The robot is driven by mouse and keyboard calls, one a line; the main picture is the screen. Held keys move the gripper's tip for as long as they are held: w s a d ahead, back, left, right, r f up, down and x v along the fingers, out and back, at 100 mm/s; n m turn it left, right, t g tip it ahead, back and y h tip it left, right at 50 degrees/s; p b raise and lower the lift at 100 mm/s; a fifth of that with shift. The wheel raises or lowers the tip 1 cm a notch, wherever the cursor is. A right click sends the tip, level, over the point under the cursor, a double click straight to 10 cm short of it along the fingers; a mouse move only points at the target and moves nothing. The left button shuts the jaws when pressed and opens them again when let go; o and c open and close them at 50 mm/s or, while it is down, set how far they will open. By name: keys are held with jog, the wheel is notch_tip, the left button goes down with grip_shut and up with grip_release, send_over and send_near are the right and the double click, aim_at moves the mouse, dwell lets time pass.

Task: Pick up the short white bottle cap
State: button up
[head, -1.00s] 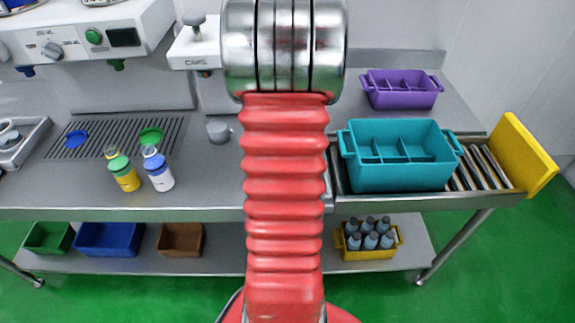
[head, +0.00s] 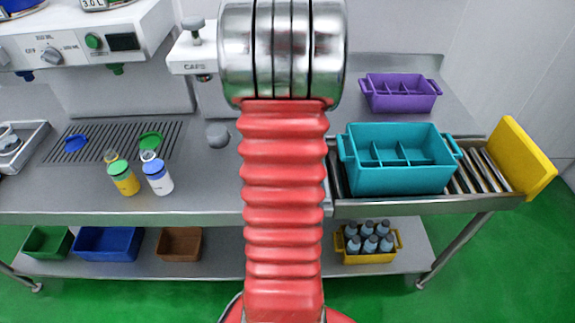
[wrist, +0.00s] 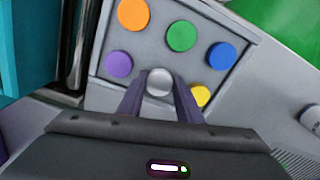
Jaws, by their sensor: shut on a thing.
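The white cap (wrist: 160,84) is a small round disc in the wrist view, held between the two dark fingers of my gripper (wrist: 159,78). My gripper is shut on it, over the near edge of a grey square tray (wrist: 153,57). I cannot tell whether the cap is lifted clear of the tray. In the head view, my red arm hides the gripper, cap and tray.
Orange (wrist: 134,15), green (wrist: 181,36), blue (wrist: 222,56), purple (wrist: 118,64) and yellow (wrist: 201,95) caps surround it. A teal crate (head: 400,175) stands right of my arm. Two bottles (head: 124,179) (head: 158,179) stand at the left of the counter.

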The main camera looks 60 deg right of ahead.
notch_tip(320, 180, up, 9)
dwell(0.4)
dwell(0.4)
